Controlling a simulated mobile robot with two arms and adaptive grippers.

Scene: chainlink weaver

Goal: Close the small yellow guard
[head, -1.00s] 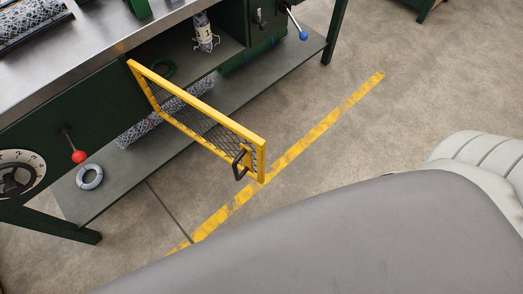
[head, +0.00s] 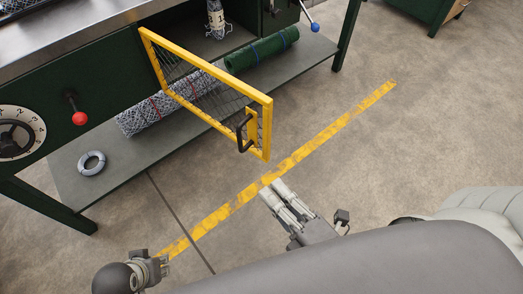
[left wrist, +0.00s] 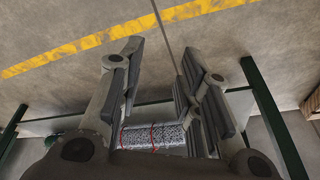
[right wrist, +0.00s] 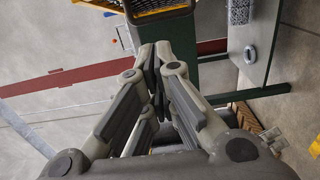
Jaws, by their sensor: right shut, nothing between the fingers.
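The yellow guard (head: 207,92), a yellow frame with dark mesh, stands swung out from the green machine's front. Its dark handle (head: 244,134) is on the free end, at the right. My right gripper (head: 272,189) is shut and empty, below and right of the handle and apart from it. In the right wrist view its fingertips (right wrist: 156,55) are together, and a yellow mesh frame (right wrist: 160,13) shows beyond them. My left gripper (left wrist: 159,52) is open and empty in the left wrist view.
The green machine's low shelf (head: 105,135) holds a grey ring (head: 91,163), a mesh roll (head: 150,112) and a green roll (head: 262,48). A red-knobbed lever (head: 79,117) is left of the guard. The floor with a yellow line (head: 330,128) is clear around the guard's free end.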

